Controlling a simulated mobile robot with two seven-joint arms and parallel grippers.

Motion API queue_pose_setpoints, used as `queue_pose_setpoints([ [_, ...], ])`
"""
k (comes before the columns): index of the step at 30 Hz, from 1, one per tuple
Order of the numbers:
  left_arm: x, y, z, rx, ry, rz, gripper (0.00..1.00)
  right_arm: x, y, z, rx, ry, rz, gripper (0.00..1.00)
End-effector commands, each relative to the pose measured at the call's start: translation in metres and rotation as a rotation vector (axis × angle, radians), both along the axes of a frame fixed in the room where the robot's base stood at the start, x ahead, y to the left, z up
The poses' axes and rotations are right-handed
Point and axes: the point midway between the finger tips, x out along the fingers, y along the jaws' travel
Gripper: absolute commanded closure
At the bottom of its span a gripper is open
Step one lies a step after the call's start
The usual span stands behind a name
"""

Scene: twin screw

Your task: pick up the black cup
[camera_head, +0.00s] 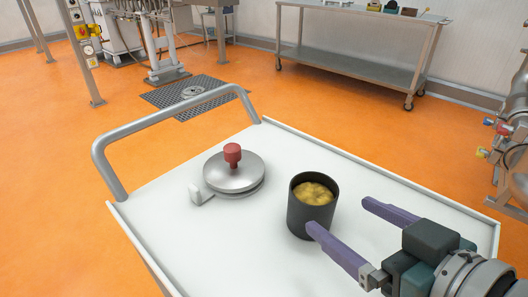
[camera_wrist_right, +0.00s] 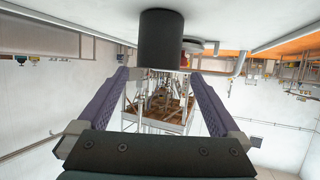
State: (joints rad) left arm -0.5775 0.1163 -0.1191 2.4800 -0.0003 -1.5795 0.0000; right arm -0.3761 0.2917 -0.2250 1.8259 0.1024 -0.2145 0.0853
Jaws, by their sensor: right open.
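The black cup (camera_head: 300,215) stands upright on the white cart top (camera_head: 165,215) and holds a yellowish-brown filling (camera_head: 313,193). My right gripper (camera_head: 340,214) is open, to the right of the cup, with its two purple fingers pointing toward it. The nearer fingertip overlaps the cup's lower right side in the head view; I cannot tell whether it touches. In the right wrist view, which looks upside down, the cup (camera_wrist_right: 161,40) is ahead of the gap between the open fingers (camera_wrist_right: 158,76). Nothing is between the fingers. My left gripper is not in view.
A round metal lid-like piece (camera_head: 228,178) with a red knob stands on the cart left of the cup. A grey tubular handle (camera_head: 170,122) rises at the cart's left end. The cart top around the cup is otherwise clear. A steel table (camera_head: 350,62) stands far behind.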

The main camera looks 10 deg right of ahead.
Motion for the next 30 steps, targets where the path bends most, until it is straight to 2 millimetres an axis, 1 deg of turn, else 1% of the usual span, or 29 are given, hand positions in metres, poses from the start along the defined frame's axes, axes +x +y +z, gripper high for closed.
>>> queue_pose_setpoints([
  [1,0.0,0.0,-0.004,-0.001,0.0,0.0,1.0,0.006,0.001,-0.004,0.001,-0.005,0.0,0.0],
  [6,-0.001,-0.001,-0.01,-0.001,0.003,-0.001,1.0,0.029,0.008,-0.013,0.002,-0.004,0.0,0.0],
  [14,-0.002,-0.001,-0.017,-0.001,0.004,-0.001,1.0,0.05,0.013,-0.023,0.001,-0.003,0.001,0.0],
  [18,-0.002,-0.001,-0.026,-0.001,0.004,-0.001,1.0,0.071,0.018,-0.033,0.001,-0.004,0.0,0.0],
  [21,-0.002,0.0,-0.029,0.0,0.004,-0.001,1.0,0.081,0.021,-0.037,0.001,-0.003,0.001,0.0],
  [24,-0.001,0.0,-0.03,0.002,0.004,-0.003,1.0,0.086,0.023,-0.038,0.001,-0.002,0.001,0.0],
  [30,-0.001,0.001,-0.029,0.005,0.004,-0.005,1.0,0.086,0.023,-0.038,0.001,-0.002,0.001,0.0],
])
